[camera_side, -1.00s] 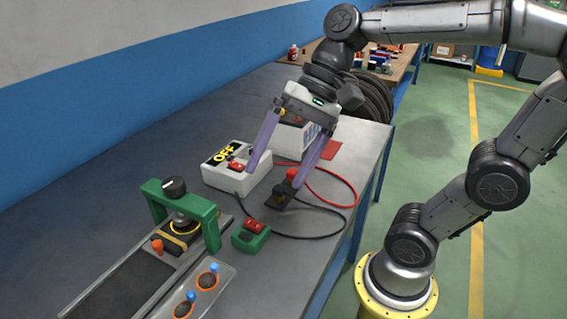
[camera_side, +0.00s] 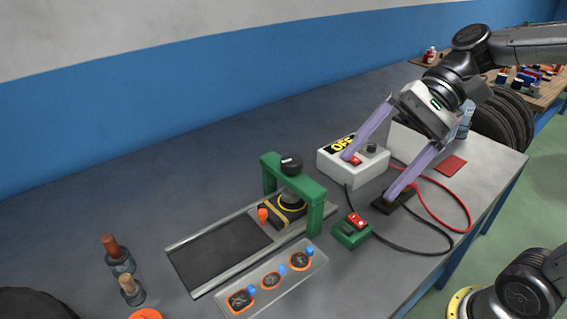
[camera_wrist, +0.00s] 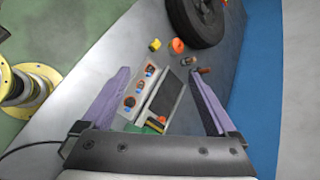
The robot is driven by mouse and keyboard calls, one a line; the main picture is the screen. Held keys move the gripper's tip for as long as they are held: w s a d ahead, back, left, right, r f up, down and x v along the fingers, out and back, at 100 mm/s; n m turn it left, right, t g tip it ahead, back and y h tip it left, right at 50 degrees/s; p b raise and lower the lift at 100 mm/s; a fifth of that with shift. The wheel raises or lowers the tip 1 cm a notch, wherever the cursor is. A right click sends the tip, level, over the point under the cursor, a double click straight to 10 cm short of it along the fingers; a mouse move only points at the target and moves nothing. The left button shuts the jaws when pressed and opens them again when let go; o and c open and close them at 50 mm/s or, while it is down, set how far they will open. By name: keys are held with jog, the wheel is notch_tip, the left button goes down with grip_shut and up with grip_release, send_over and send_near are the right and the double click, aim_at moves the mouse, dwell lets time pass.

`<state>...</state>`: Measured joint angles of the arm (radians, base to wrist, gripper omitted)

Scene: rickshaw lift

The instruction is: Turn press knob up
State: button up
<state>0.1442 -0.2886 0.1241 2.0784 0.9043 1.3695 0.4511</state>
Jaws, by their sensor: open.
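The press is a green arch (camera_side: 315,215) over a dark bed, with a round black knob (camera_side: 291,164) on top. It stands left of my gripper in the side view. The screw under the knob is partly hidden by the arch. My gripper (camera_side: 369,177) is open and empty, with long purple fingers spread wide. One fingertip appears over the white OFF box and the other over a small black block; exact heights are hard to tell. In the wrist view, part of the green press (camera_wrist: 155,127) shows low between the fingers, and the knob is not clear.
The white OFF box (camera_side: 333,165) has a red switch. A tray with orange-rimmed patches (camera_side: 271,281) lies nearby. Red and black cables curve at right. The table behind the press is clear.

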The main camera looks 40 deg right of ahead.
jog(key=w+d+f+m+t+y, duration=0.1)
jog(key=w+d+f+m+y, duration=0.2)
jog(key=w, duration=0.4)
jog(key=w+d+f+m+t+y, duration=0.1)
jog(key=w+f+m+t+y, duration=0.2)
jog(key=w, duration=0.4)
jog(key=m+t, duration=0.4)
jog(key=m, duration=0.5)
send_near(291, 164)
jog(key=w+d+x, duration=0.1)
jog(key=x, duration=1.1)
jog(key=shift+w+a+f+h, duration=0.4)
jog(key=shift+w+f, duration=0.05)
jog(key=shift+f, duration=0.05)
jog(key=c, duration=1.4)
jog(key=shift+o, duration=0.2)
jog(key=shift+n, duration=0.3)
